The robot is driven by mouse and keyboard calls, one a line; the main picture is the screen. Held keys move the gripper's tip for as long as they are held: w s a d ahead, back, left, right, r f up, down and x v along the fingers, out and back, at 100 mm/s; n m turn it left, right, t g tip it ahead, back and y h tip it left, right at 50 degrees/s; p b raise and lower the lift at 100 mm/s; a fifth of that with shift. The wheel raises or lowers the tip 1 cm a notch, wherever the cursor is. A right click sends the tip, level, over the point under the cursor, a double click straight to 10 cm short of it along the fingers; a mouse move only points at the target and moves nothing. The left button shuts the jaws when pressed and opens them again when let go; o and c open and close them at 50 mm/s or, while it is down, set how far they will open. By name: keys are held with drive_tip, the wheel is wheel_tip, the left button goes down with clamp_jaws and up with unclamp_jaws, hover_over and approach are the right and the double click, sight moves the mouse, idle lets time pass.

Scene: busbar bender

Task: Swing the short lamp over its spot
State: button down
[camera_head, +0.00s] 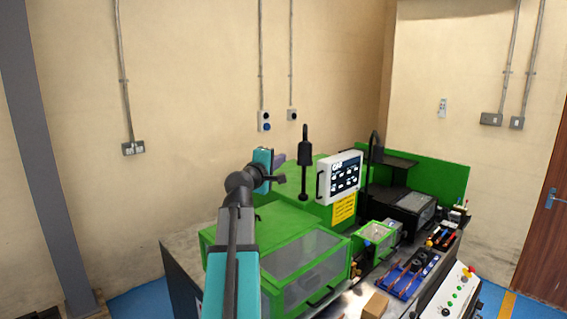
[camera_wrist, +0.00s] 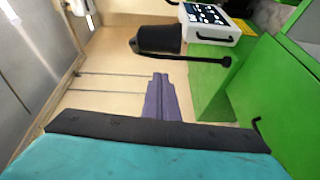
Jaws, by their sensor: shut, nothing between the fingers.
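A black lamp (camera_head: 304,153) with a cylindrical head and a thin rod stands left of the white control panel in the head view. Its dark head (camera_wrist: 157,40) and a rod ending in a knob show at the top of the wrist view. A second black lamp (camera_head: 376,152) with a curved neck stands farther right, behind the panel. I cannot tell for certain which is the short one. My gripper (camera_head: 280,159) is left of the nearer lamp. Its purple-grey fingers (camera_wrist: 157,82) are shut and empty, apart from the lamp head in the wrist view.
A blue tool tray (camera_head: 408,276) and a button console (camera_head: 452,298) are at front right. The wall side at left is free.

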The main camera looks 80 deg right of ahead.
drive_tip(key=s+a+b, duration=0.2)
drive_tip(key=a, duration=0.6)
drive_tip(key=shift+s+a, duration=0.2)
drive_tip(key=shift+a, duration=0.2)
drive_tip(key=shift+r, duration=0.15)
